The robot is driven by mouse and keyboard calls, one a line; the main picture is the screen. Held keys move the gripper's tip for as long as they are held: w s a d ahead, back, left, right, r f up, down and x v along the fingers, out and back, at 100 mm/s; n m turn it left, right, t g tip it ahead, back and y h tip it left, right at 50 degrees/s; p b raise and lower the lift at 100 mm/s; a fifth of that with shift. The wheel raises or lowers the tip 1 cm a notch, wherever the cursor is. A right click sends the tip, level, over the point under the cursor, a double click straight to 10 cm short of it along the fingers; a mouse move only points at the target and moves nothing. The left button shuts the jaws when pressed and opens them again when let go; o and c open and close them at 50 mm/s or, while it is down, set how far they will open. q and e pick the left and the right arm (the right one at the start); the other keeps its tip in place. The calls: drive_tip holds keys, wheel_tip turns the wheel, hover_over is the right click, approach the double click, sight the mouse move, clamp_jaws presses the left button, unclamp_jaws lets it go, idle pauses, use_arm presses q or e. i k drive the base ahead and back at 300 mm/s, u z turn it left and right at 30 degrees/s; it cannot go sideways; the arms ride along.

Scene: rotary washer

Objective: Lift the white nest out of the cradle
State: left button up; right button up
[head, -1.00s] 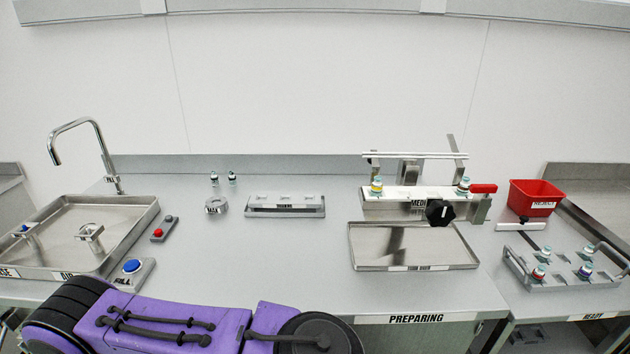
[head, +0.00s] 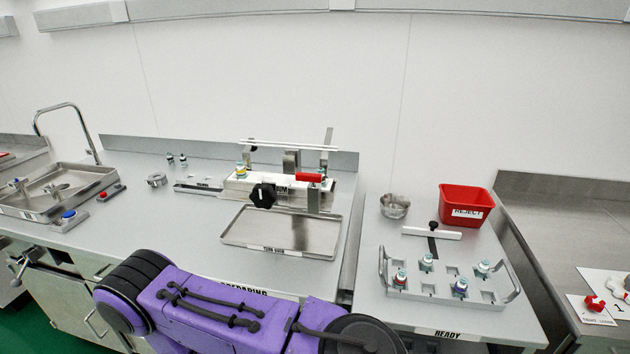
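A long white block (head: 290,187), which looks like the white nest, sits in the metal clamp fixture on the preparing counter. A small vial (head: 241,169) stands at its left end. The fixture has a black knob (head: 263,195) in front, a red handle (head: 309,177) at the right and a metal bar (head: 290,145) above. The handle and knob hide part of the block. A low grey holder (head: 198,187) stands to its left; whether either is the cradle is not clear. A purple arm link of mine crosses the bottom, but neither gripper is in view.
An empty steel tray (head: 282,249) lies in front of the fixture. On the ready table, a handled rack (head: 445,291) holds several vials, with a white bar (head: 431,233), steel bowl (head: 394,206) and red reject bin (head: 467,205) behind. A sink (head: 90,177) is at far left.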

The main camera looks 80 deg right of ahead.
sight(285, 182)
drive_tip(key=u, duration=0.1)
drive_tip(key=k, duration=0.05)
drive_tip(key=z, duration=1.5)
